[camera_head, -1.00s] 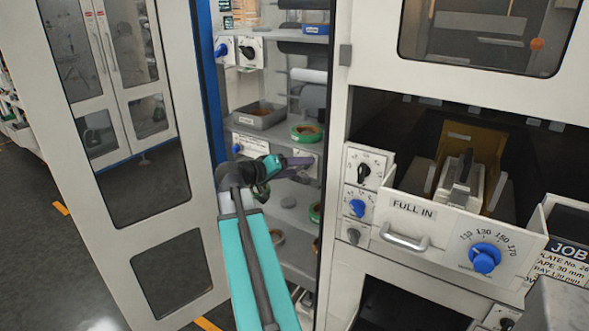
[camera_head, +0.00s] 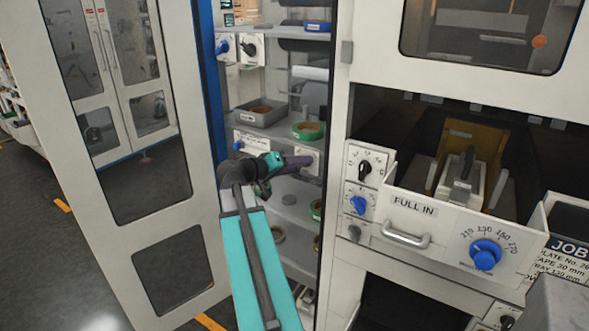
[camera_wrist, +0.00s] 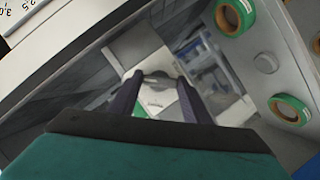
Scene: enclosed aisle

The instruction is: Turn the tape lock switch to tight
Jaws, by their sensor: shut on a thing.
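My gripper (camera_head: 296,162) reaches into the open cabinet at a small white switch plate (camera_head: 313,155), which it partly covers. In the wrist view, my two dark fingers (camera_wrist: 158,100) stand on either side of a grey knob (camera_wrist: 157,79) on a white plate. I take this knob to be the tape lock switch. The gripper is shut on it. The knob's pointer direction and the plate's markings cannot be read, and in the head view the fingers hide the knob.
Green tape rolls (camera_head: 308,131) lie on the shelves close to the gripper. A grey tray (camera_head: 263,113) stands on the shelf above. The open cabinet door (camera_head: 140,215) is at left. A drawer with a blue dial (camera_head: 485,255) juts out at right.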

